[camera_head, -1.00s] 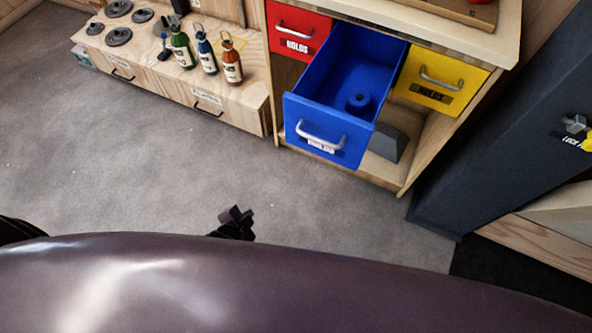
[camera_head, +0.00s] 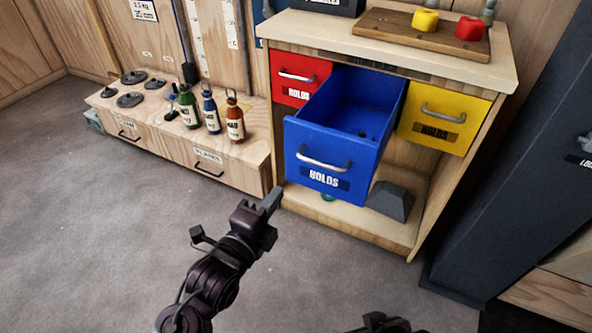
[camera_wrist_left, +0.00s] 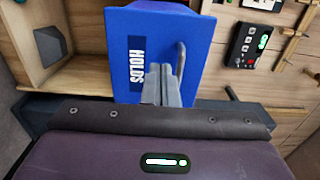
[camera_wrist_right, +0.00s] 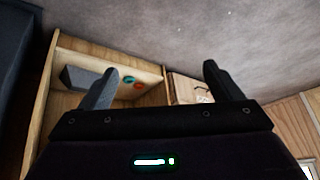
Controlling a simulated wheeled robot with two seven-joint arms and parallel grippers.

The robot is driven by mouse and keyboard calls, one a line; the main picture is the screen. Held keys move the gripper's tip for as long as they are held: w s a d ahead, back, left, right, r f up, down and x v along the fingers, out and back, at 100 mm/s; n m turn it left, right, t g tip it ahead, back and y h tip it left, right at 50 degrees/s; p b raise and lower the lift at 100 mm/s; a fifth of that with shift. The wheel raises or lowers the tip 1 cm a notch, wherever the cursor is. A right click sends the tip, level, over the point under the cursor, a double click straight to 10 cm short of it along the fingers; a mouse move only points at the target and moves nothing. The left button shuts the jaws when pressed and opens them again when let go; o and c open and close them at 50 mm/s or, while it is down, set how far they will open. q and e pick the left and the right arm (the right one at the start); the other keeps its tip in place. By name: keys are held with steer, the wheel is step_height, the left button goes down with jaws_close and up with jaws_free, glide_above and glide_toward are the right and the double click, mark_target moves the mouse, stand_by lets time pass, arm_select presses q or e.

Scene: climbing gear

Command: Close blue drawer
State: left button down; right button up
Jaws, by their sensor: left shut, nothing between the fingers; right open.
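The blue drawer (camera_head: 335,150) is pulled out of the wooden cabinet, its inside visible from above. Its front has a grey handle (camera_head: 323,160) and a HOLDS label. My left gripper (camera_head: 270,198) is shut and empty, just in front of and below the drawer front's left side. In the left wrist view the closed fingers (camera_wrist_left: 161,84) overlap the blue front (camera_wrist_left: 150,30) beside the handle (camera_wrist_left: 181,56); I cannot tell whether they touch. My right gripper (camera_wrist_right: 160,75) is open and empty, facing the cabinet's lower shelf; only part of its arm shows at the head view's bottom edge.
A red drawer (camera_head: 300,77) and a yellow drawer (camera_head: 443,115) flank the blue one, both pushed in. A grey wedge (camera_head: 391,200) lies on the shelf below. Bottles (camera_head: 234,120) stand on the low bench at left. A dark column (camera_head: 510,200) stands at right. The floor in front is clear.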

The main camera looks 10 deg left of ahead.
mark_target(296, 167)
arm_select(q)
steer(key=b+x, duration=0.1)
steer(key=x, duration=0.8)
steer(key=shift+w+f, duration=0.1)
steer(key=shift+w, duration=0.05)
steer(key=shift+w+d, duration=0.15)
steer(key=shift+w, duration=0.1)
arm_select(e)
steer(key=w+a+r+t+y, duration=0.1)
steer(key=w+a+r+t, duration=0.1)
steer(key=w, duration=0.3)
steer(key=shift+a+r+t+y, duration=0.15)
steer(key=shift+r+t+y, duration=0.15)
steer(key=shift+r+t, duration=0.5)
steer(key=shift+r, duration=0.1)
